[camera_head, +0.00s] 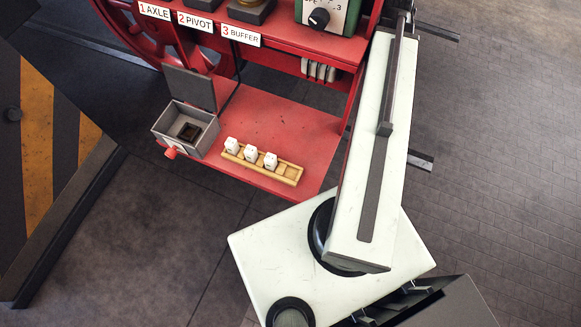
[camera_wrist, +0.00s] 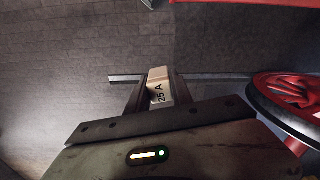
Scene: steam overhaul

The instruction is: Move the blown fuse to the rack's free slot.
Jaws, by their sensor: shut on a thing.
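In the wrist view my gripper (camera_wrist: 159,88) is shut on a cream-white block-shaped fuse (camera_wrist: 158,82) marked "25 A". No burn mark shows on the side I see. My gripper and this fuse are not visible in the head view, where my arm runs up past the top right. The wooden rack (camera_head: 289,173) lies on the red lower shelf. It holds three white fuses (camera_head: 251,153) in a row, and its right end is bare. Left of the rack, the grey fuse box (camera_head: 206,141) stands with its lid (camera_head: 190,88) open and a dark socket inside, with no white fuse in it.
The red lower shelf (camera_head: 290,118) is clear behind the rack. An upper red shelf (camera_head: 286,50) with number labels and a green dial box (camera_head: 330,14) overhangs it. A red wheel shows in the wrist view (camera_wrist: 290,92). A striped dark panel (camera_head: 50,140) stands left.

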